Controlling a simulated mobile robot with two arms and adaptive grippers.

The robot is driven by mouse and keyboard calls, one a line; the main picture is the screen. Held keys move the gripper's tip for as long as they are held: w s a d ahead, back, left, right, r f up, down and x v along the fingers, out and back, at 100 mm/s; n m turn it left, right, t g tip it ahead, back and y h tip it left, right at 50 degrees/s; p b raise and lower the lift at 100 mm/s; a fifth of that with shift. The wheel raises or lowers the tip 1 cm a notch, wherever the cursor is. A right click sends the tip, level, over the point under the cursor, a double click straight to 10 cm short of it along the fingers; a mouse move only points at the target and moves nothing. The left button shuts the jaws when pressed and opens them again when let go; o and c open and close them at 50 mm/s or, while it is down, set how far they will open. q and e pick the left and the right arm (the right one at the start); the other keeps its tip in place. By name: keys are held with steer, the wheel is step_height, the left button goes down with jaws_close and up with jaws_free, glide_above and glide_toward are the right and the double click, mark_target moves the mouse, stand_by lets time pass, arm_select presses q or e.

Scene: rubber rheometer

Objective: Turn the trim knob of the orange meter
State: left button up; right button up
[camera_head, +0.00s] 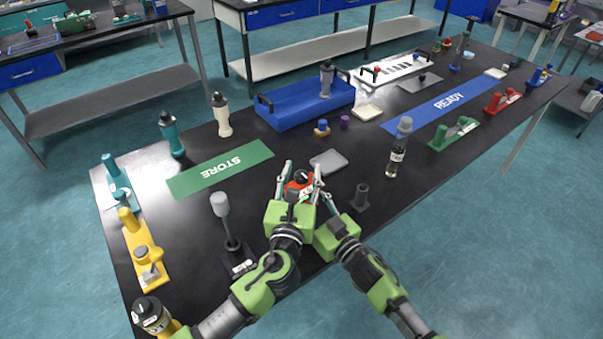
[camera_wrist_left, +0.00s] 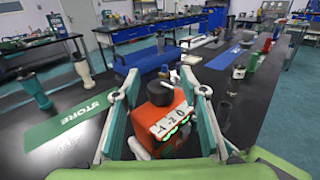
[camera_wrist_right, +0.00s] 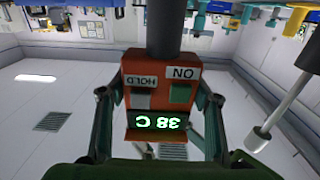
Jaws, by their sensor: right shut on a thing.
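The orange meter (camera_head: 297,188) is held up over the near edge of the black table between my two grippers. In the left wrist view it shows a dark round knob (camera_wrist_left: 159,92) on its far part, a white strip with figures and green digits. The right wrist view shows its face (camera_wrist_right: 162,90) upside down, with ON and HOLD buttons and a lit 38 C display. My right gripper (camera_wrist_right: 160,93) is shut on the meter's sides. My left gripper (camera_wrist_left: 158,93) is open, its fingers apart on either side of the meter and knob. I cannot tell whether they touch.
A grey stand (camera_head: 361,197) and a grey flat tray (camera_head: 328,162) are near the grippers. A grey-headed tool (camera_head: 220,205) stands to the left. The green STORE mat (camera_head: 195,180) and blue bin (camera_head: 290,112) lie beyond. A dark bottle (camera_head: 398,155) stands right.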

arm_select(q)
jaws_close()
steer(key=shift+d+n+y, duration=0.1)
steer(key=shift+n+y, duration=1.4)
steer(key=shift+y, duration=0.8)
steer(key=shift+n+y, duration=0.7)
steer(key=shift+y, duration=0.4)
jaws_free()
steer(key=shift+s, duration=0.1)
